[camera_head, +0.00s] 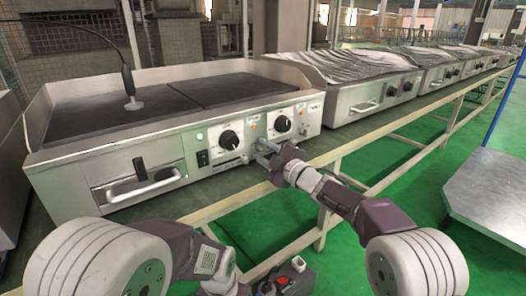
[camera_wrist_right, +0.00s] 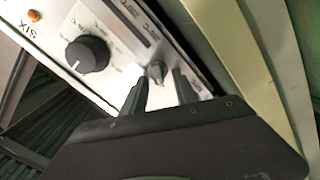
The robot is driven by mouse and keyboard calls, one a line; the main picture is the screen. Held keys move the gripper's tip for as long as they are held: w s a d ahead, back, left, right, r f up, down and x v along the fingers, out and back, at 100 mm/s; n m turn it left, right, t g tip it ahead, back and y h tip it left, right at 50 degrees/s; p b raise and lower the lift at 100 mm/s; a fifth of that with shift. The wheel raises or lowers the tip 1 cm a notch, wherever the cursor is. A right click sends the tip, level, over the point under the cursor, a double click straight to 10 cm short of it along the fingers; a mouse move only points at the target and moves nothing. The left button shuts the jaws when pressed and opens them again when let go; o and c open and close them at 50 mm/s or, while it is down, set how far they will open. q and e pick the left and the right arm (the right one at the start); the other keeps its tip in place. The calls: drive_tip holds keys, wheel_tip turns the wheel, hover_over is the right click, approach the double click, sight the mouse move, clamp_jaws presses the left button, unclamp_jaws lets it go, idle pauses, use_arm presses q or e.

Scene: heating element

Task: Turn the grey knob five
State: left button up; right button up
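A small grey knob (camera_wrist_right: 157,72) sits on the metal front panel in the right wrist view, near the panel's lower edge. My right gripper (camera_wrist_right: 160,92) is open, with one dark finger on each side of this knob. Gaps show between the knob and both fingers. In the head view my right gripper (camera_head: 262,152) is at the front of the griddle (camera_head: 75,152), below and between two black knobs. I cannot make out the grey knob clearly there. My left arm shows at the lower left, but its fingers are out of the picture.
A black dial (camera_wrist_right: 88,53) is left of the grey knob, with an orange light (camera_wrist_right: 34,15) and a "SIX" label beyond it. Another black dial (camera_head: 228,140) is left of my right gripper. A long handle (camera_head: 143,187) juts from the griddle's front. A pale rail (camera_head: 330,155) runs below.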

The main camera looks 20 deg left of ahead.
drive_tip(key=p+v, duration=0.3)
drive_tip(key=v, duration=0.6)
